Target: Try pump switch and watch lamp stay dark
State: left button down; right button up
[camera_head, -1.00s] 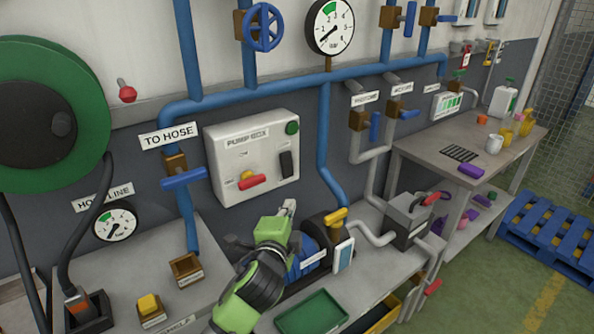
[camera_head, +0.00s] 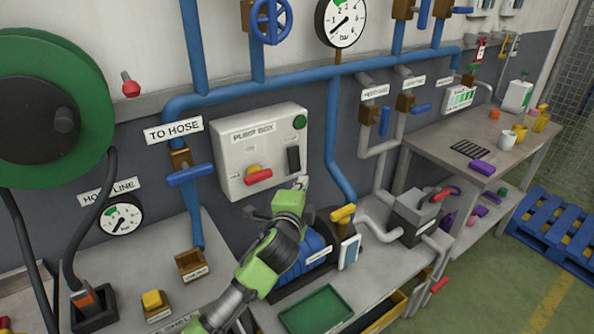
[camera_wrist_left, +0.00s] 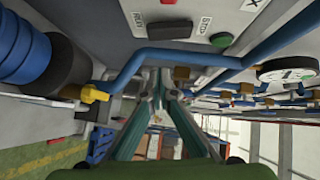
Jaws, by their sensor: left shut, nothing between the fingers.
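The white pump box (camera_head: 235,155) hangs on the wall. It carries a black rocker switch (camera_head: 293,159), a green round lamp (camera_head: 299,122) that looks dull, and a red handle (camera_head: 258,176) on a yellow base. My left gripper (camera_head: 301,183) is shut and empty, its tips just below the switch near the box's lower right corner. I cannot tell whether they touch the box. In the left wrist view the shut fingertips (camera_wrist_left: 158,88) are below the black switch (camera_wrist_left: 164,30) and the green lamp (camera_wrist_left: 221,40). My right gripper is not in view.
Blue pipes (camera_head: 335,140) run around the box. Below are the blue pump (camera_head: 312,250) with a yellow lever (camera_head: 343,213), a green tray (camera_head: 316,309) and a grey bench. A workbench (camera_head: 440,142) stands at the right, a green hose reel (camera_head: 80,70) at the left.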

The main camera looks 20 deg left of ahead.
aim_at(297, 167)
pick_arm(q)
jog(key=w+a, duration=0.1)
jog(key=w, duration=0.1)
jog(key=w+a+f+p, duration=0.1)
jog(key=w, duration=0.1)
jog(key=w+a, duration=0.1)
jog(key=w, duration=0.1)
jog(key=shift+w+a+f, duration=0.2)
jog(key=shift+w+a, duration=0.1)
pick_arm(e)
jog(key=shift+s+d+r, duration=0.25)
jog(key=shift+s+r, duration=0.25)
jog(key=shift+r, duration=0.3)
pick_arm(q)
jog(key=shift+w+a+f+b, duration=0.2)
jog(key=shift+f+b, duration=0.35)
jog(key=shift+b, duration=0.65)
jog(key=shift+a+r+m+t, duration=0.1)
jog(key=shift+r+m+t, duration=0.15)
jog(key=shift+m+t, duration=0.05)
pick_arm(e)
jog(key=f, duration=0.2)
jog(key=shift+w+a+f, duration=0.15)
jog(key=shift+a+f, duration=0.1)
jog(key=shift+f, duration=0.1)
